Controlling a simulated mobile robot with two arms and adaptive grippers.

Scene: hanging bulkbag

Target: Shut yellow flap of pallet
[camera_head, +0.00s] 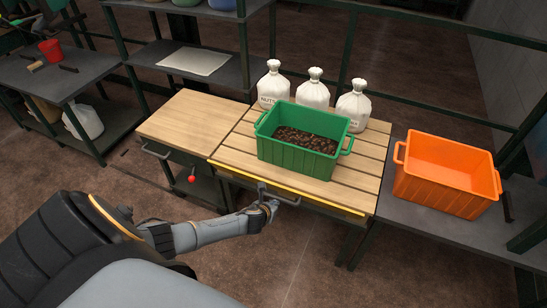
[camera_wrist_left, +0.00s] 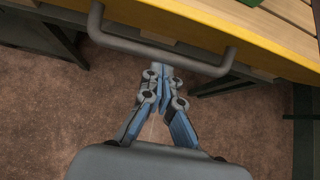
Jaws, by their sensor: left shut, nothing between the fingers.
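The yellow flap (camera_head: 325,205) shows as a thin strip along the front edge of the slatted wooden pallet (camera_head: 365,180). In the left wrist view the yellow flap (camera_wrist_left: 235,32) crosses the top, with a grey bar handle (camera_wrist_left: 125,43) in front of it. My left gripper (camera_head: 270,206) is at the front of the pallet, by the handle. In the wrist view my left gripper (camera_wrist_left: 163,72) is shut with its fingertips close to the handle bar; I cannot tell whether they touch it. My right gripper is out of view.
A green crate (camera_head: 290,158) of brown pieces stands on the pallet, with white sacks (camera_head: 315,90) behind it. An orange crate (camera_head: 445,172) stands on the right table. A wooden-topped cabinet (camera_head: 190,118) with a red knob (camera_head: 192,179) adjoins on the left. Floor is free in front.

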